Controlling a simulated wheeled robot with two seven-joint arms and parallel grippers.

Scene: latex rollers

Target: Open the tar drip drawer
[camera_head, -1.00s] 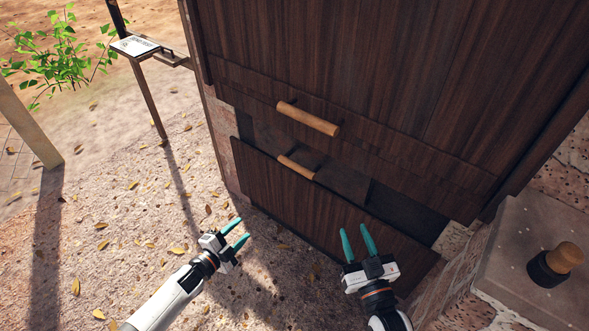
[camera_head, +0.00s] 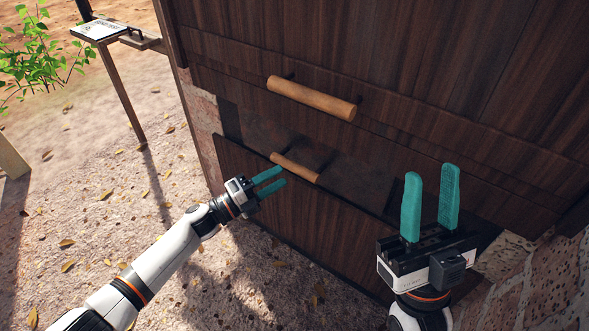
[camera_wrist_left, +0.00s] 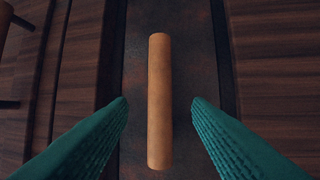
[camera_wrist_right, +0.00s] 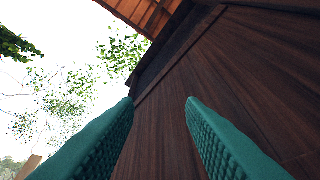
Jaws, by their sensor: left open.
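The dark wood cabinet has a low front panel (camera_head: 285,215) with a dark recess (camera_head: 262,135) showing above it. A short, light wooden handle (camera_head: 296,168) lies at the panel's upper edge. My left gripper (camera_head: 277,178) is open just in front of this handle. In the left wrist view the handle (camera_wrist_left: 159,100) stands lengthwise in the space between the spread teal fingers, with no contact visible. I cannot tell whether the fingers reach around it. My right gripper (camera_head: 431,172) is open and empty before the cabinet's right side; its wrist view shows fingers spread against dark wood.
A longer wooden handle (camera_head: 311,97) juts from the cabinet just above. A stand with a sign (camera_head: 98,31) is at the far left beside a green plant (camera_head: 38,58). Brickwork (camera_head: 540,280) borders the lower right. The leaf-strewn ground (camera_head: 110,200) at left is open.

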